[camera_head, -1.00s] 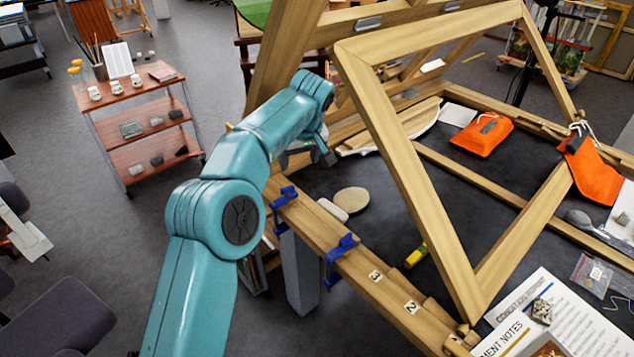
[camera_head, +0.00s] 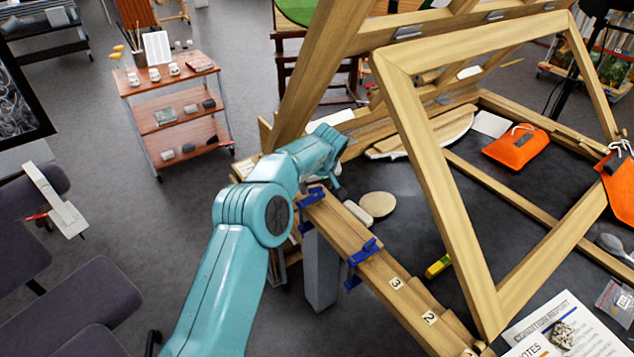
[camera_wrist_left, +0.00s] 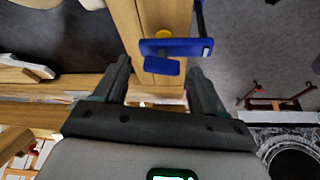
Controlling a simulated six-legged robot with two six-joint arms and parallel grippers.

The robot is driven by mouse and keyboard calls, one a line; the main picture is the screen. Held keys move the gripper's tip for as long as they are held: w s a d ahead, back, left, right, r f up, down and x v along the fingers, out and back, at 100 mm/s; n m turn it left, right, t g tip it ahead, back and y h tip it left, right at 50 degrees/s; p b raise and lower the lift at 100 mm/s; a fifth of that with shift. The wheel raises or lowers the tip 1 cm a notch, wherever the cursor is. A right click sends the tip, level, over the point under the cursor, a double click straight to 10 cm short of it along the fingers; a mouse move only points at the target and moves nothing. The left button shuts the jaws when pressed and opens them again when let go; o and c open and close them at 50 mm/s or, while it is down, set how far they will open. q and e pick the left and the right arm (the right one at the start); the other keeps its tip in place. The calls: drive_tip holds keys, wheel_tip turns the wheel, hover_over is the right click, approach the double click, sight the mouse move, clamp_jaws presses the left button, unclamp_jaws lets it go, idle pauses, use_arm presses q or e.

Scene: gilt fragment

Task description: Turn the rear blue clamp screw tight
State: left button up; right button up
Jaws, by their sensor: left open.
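The rear blue clamp (camera_head: 312,197) sits on the left wooden rail (camera_head: 343,228) of the easel-like frame, near its back end. A second blue clamp (camera_head: 364,252) sits nearer on the same rail. My left gripper (camera_head: 335,180) is beside the rear clamp, partly hidden behind my own arm. In the left wrist view a blue clamp (camera_wrist_left: 176,47) lies just beyond and between the open fingers of my left gripper (camera_wrist_left: 159,67), with nothing gripped. A small yellow part (camera_wrist_left: 163,33) shows beside it. My right gripper is not in view.
A slanted wooden frame (camera_head: 425,150) rises right of the arm. A round beige disc (camera_head: 377,204) and an orange pouch (camera_head: 516,147) lie on the dark surface. A wooden trolley (camera_head: 170,105) stands far left. Floor left of the rail is open.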

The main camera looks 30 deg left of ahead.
use_arm(q)
drive_tip(key=shift+a+f, duration=0.15)
drive_tip(key=shift+f, duration=0.05)
drive_tip(key=shift+s, duration=0.15)
drive_tip(key=c, duration=1.1)
drive_tip(key=shift+o, duration=0.2)
drive_tip(key=shift+m, duration=0.3)
